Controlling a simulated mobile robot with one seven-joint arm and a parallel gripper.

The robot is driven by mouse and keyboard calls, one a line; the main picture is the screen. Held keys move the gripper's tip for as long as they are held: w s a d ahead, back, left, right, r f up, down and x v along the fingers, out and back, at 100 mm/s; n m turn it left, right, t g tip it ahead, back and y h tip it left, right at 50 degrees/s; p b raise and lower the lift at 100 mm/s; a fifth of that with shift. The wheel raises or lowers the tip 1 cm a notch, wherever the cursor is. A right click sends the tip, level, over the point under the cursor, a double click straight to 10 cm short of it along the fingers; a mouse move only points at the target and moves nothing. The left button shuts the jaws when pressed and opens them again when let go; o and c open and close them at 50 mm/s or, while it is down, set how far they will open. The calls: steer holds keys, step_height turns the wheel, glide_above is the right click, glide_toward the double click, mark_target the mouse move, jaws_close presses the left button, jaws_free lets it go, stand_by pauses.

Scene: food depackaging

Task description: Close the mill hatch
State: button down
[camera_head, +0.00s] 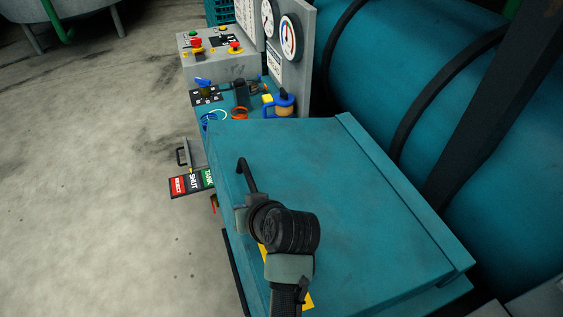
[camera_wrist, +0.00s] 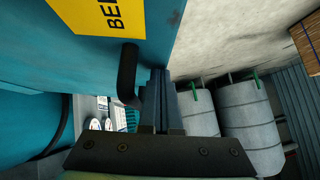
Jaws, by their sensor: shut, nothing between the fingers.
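The mill hatch (camera_head: 350,190) is a broad, worn teal lid lying roughly flat in the head view. I cannot tell whether it is fully seated. Its black bar handle (camera_head: 247,175) stands near the left edge. My gripper (camera_head: 242,205) is shut and empty, low over that edge beside the handle. In the wrist view, the closed fingers (camera_wrist: 161,75) are just right of the handle (camera_wrist: 128,80), and the handle is not between them. Whether they touch is unclear. A yellow label on the teal surface (camera_wrist: 105,18) is partly cut off; my arm covers part of it in the head view.
A control box (camera_head: 215,60) with red buttons and a gauge panel (camera_head: 290,40) stand beyond the hatch. Small items lie on a teal shelf before them. A red, black and green sign (camera_head: 190,184) sticks out left. A teal tank (camera_head: 440,60) is at right. The concrete floor at left is clear.

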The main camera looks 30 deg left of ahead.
steer(key=shift+n+t+h, duration=0.3)
steer(key=shift+t+h, duration=0.1)
steer(key=shift+h, duration=0.1)
steer(key=shift+s+a+f+b, duration=0.3)
steer(key=shift+f+b, duration=0.75)
steer(key=shift+f, duration=1)
steer(key=shift+s+a+f+b, duration=0.15)
steer(key=shift+s+f+b, duration=0.25)
steer(key=shift+f+b, duration=1.1)
steer(key=shift+s+a+f+b, duration=0.2)
steer(key=shift+s+f+b, duration=0.25)
steer(key=shift+f, duration=2.2)
steer(key=r+p, duration=0.1)
steer(key=r, duration=0.1)
steer(key=r+p, duration=0.3)
steer(key=r, duration=0.1)
steer(key=shift+w, duration=0.3)
steer(key=v, duration=0.3)
steer(key=b+v, duration=0.1)
steer(key=v, duration=0.5)
steer(key=shift+s, duration=0.4)
